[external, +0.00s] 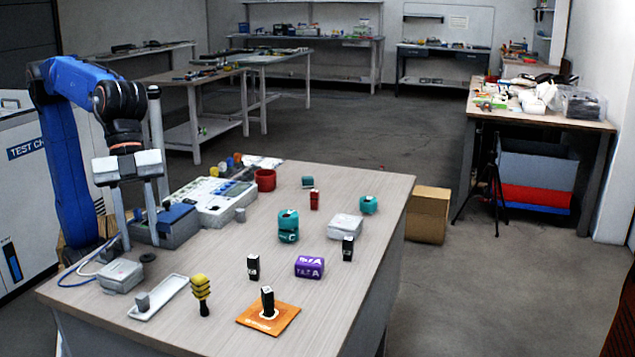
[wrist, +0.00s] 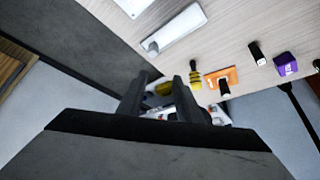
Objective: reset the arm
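My blue arm (external: 72,140) stands at the left side of the table and bends over toward its left edge. My gripper (external: 138,222) points down near the blue-grey box, with its two fingers apart and nothing seen held. In the wrist view my gripper (wrist: 160,82) also shows two dark fingers with a gap between them. Some yellow and red shapes appear beyond the gap, too blurred to name. Whether the fingertips touch anything on the table is not clear.
The table (external: 345,185) holds a white tray (external: 172,293) with a grey cube, a yellow stacked piece (external: 201,290), an orange mat (external: 284,318) bearing a black piece, a purple block (external: 309,266), teal pieces (external: 288,228) and a red cup (external: 265,179). A grey box (external: 121,275) sits near the gripper.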

